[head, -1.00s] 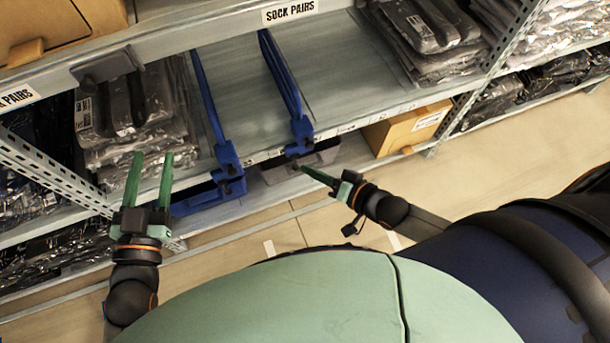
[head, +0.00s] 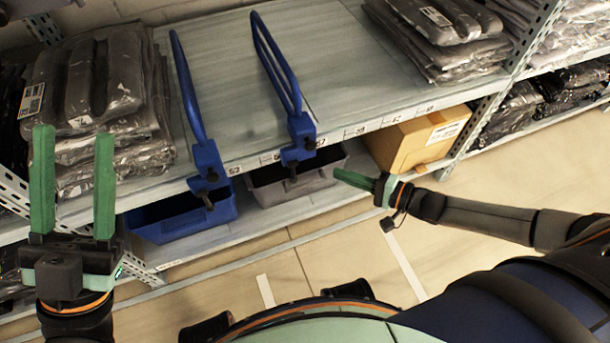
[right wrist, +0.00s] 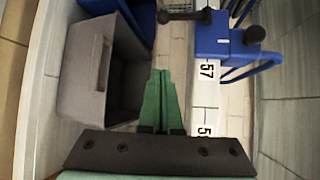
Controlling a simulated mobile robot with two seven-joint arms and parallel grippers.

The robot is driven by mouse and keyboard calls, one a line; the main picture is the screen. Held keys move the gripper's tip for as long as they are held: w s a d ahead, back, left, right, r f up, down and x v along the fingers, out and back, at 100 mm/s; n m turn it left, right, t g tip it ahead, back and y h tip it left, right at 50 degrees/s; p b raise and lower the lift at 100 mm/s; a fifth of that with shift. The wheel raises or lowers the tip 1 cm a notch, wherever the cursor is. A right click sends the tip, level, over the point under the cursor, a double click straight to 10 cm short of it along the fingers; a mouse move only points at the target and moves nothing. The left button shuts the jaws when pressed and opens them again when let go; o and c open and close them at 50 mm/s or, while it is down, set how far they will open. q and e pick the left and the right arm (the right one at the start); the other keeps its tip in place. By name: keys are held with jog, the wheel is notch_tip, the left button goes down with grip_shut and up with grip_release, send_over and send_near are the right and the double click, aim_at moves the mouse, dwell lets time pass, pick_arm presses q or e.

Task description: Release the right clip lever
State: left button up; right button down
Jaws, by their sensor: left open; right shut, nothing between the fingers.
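Two blue dividers with clips stand on the shelf in the head view. The right clip (head: 299,138) sits on the shelf's front edge, with a dark lever (head: 292,171) hanging below it. The left clip (head: 207,165) also has a dark lever (head: 208,201). In the right wrist view the right clip (right wrist: 223,40) is at the top, with a dark knob (right wrist: 254,34). My right gripper (head: 338,174) is shut and empty, to the right of the right clip and apart from it. My left gripper (head: 74,135) is open and empty before the left garment stack.
Bagged grey garments (head: 108,90) are stacked on the left, and more (head: 440,35) on the right. Below are a blue bin (head: 170,226), a grey bin (head: 290,190) and a cardboard box (head: 415,140). The shelf between the dividers and right stack is clear.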

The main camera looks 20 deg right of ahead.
aim_at(293, 173)
jog(key=w+a+f+b, duration=0.1)
jog(key=w+a+b, duration=0.3)
jog(key=a, duration=0.4)
jog(key=shift+a, duration=0.25)
dwell(0.6)
